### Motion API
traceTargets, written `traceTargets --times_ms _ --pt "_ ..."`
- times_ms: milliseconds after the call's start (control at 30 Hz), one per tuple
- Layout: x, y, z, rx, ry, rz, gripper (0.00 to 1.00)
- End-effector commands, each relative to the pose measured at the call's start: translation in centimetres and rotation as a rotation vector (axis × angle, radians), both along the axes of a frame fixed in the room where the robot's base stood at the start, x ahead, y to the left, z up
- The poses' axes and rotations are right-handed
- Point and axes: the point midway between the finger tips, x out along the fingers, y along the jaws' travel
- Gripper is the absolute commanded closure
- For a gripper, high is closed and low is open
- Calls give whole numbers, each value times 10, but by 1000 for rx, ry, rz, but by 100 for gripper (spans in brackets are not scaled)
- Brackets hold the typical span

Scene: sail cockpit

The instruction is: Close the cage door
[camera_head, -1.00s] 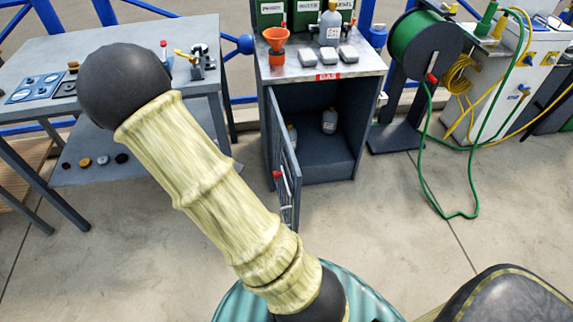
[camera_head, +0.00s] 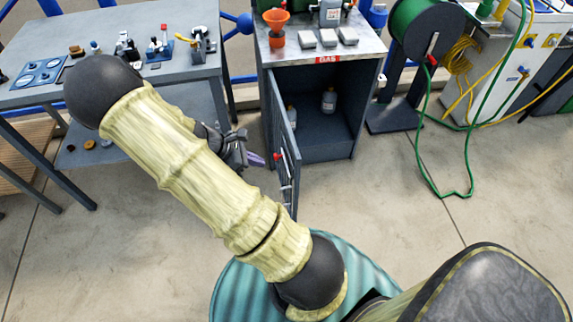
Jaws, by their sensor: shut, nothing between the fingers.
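The gas cage (camera_head: 356,115) is a dark grey cabinet with a red label on its top edge. Its door (camera_head: 281,128) is hinged at the left and stands wide open, swung out toward me. A red knob (camera_head: 278,157) sits on the door's left face. Inside the cage, two small grey canisters (camera_head: 329,100) stand on the floor. My gripper (camera_head: 255,159) is shut and empty, just left of the door near the red knob. I cannot tell whether its tips touch the door. My arm hides part of the wrist.
A grey workbench (camera_head: 110,82) with small fittings stands at the left. A hose reel (camera_head: 424,35) on a stand is at the right, with a green hose (camera_head: 421,150) hanging to the floor. The concrete floor (camera_head: 370,203) before the cage is clear.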

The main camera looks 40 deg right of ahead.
Motion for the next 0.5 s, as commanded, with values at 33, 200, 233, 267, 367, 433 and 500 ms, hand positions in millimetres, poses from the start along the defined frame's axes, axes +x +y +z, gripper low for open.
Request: traceTargets --times_ms 33,200,233,267,367,433,500 --pt "-4 -6 -8 -1 4 -3 100" --pt "-14 -25 -30 -1 4 -3 100" --pt "-16 -28 -33 -1 4 -3 100" --pt "-18 -32 -37 -1 4 -3 100" --pt "-24 -43 -49 -2 4 -3 100" --pt "-29 -53 -49 -1 0 -6 100" --pt "-34 -62 -49 -1 1 -5 100"
